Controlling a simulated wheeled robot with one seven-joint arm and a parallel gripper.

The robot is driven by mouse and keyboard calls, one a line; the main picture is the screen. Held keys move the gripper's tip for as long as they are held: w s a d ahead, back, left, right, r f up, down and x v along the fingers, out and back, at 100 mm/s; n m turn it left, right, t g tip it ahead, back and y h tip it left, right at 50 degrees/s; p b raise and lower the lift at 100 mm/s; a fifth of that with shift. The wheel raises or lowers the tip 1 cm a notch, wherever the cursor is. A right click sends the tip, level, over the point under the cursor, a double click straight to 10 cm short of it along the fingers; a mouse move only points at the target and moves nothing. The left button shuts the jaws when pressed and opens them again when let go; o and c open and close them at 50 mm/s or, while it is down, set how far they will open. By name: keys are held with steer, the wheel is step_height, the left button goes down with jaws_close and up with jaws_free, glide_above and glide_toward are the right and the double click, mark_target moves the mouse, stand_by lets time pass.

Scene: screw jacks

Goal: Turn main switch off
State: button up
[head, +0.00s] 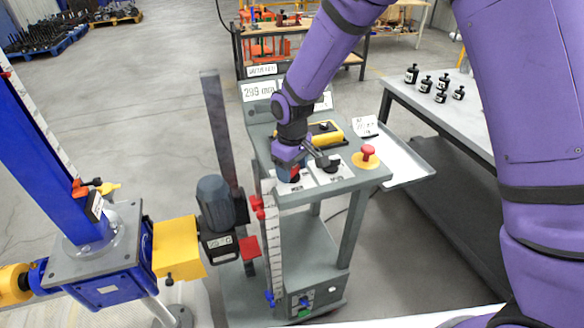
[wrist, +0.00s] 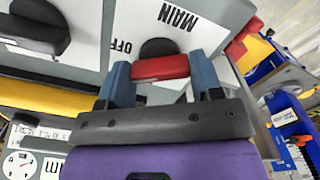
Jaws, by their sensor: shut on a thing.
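The main switch has a red handle (wrist: 160,68) in front of a dark round knob, on a white plate (wrist: 182,22) marked MAIN and OFF. My gripper (wrist: 162,80) has its two blue fingers shut on the ends of the red handle, seen in the wrist view. In the head view, my gripper (head: 291,170) reaches down to the left part of the grey console top (head: 330,184), and a bit of red shows at its tip. My gripper hides most of the switch there. The handle's exact pointing relative to OFF is hard to tell.
A second plate with a black knob (wrist: 38,24) is beside the main switch. A red emergency stop button (head: 368,151) on a yellow base and a yellow box (head: 326,133) are close by on the console. A motor (head: 215,203) and blue screw jack (head: 92,245) stand left.

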mark_target(293, 169)
steer(key=m, duration=0.6)
steer(key=shift+m, duration=0.3)
stand_by(0.4)
steer(key=o, duration=0.9)
steer(key=shift+r, duration=0.1)
steer(key=shift+w+r, duration=0.1)
steer(key=shift+r, duration=0.2)
step_height(293, 169, up, 7)
steer(key=shift+d+r, duration=0.1)
